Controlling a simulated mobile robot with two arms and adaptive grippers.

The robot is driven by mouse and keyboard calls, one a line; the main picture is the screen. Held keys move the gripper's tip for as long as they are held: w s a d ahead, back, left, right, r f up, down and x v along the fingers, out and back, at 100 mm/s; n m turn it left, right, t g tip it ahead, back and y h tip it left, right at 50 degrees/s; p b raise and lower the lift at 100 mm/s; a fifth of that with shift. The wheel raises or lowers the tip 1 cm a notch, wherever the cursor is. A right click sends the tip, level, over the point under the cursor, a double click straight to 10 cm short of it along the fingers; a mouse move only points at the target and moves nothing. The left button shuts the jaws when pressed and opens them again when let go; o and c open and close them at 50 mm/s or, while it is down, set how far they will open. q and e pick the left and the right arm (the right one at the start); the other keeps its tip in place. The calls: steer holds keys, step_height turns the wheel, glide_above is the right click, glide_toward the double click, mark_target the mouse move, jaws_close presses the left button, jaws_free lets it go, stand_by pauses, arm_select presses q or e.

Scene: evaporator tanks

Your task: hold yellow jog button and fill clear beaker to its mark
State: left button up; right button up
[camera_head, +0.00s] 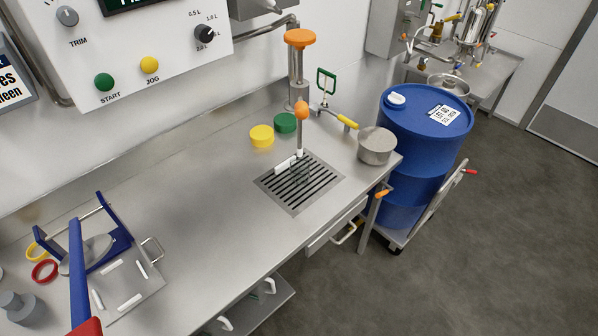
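The yellow jog button (149,65) is on the white control panel (125,45) at the upper left, above the word JOG. It stands clear, with nothing touching it. A filling spout (300,133) with an orange knob points down over the slotted drain grate (300,184) in the steel bench. A small whitish, partly see-through shape (288,163) is at the spout's lower end over the grate. I cannot tell whether it is the clear beaker, and no fill mark can be made out. Neither of my grippers is in view.
A green START button (104,82) sits left of the jog button. Yellow (262,136) and green (285,122) lids and a steel pot (376,146) stand around the grate. A blue-framed slicer-like device (112,232) is at lower left. The bench middle is clear. A blue drum (420,150) stands right.

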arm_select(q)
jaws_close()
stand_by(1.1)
